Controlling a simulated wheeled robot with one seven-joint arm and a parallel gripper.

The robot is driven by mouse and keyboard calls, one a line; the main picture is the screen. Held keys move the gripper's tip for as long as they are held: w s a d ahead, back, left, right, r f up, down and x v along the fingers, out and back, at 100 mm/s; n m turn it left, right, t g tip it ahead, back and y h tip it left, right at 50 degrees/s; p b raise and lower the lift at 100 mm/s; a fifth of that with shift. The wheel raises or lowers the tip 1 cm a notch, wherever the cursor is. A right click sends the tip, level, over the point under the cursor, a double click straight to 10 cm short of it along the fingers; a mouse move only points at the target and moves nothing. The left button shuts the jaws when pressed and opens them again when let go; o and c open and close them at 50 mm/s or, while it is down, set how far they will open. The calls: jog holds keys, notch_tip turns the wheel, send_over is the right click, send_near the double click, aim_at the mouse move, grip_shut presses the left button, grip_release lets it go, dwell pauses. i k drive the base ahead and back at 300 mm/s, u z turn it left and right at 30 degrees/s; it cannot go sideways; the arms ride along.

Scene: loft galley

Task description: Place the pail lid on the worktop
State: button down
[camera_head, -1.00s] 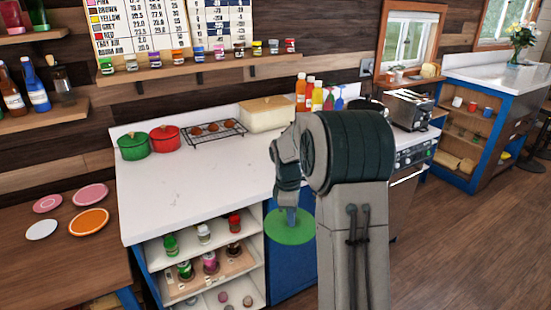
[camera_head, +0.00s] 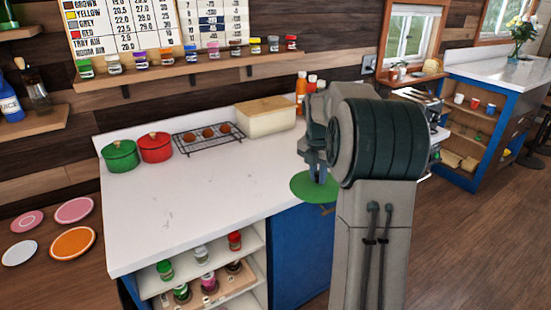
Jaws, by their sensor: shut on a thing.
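The pail lid (camera_head: 314,188) is a flat green disc, held roughly level at the right front edge of the worktop. My gripper (camera_head: 318,176) is shut on the lid from above, at its top middle. Part of the lid overlaps the worktop in the picture; I cannot tell whether it touches. The white worktop (camera_head: 200,210) is bare across its front and middle. My arm hides the worktop's right end.
At the back of the worktop stand a green pot (camera_head: 121,156), a red pot (camera_head: 156,147), a wire rack (camera_head: 209,137) with brown round items, and a cream bread box (camera_head: 265,116). Bottles (camera_head: 301,90) stand behind my gripper. Open shelves (camera_head: 205,262) hold jars below.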

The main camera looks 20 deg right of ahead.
aim_at(256, 173)
jog(key=i, duration=1.05)
jog(key=u, duration=0.05)
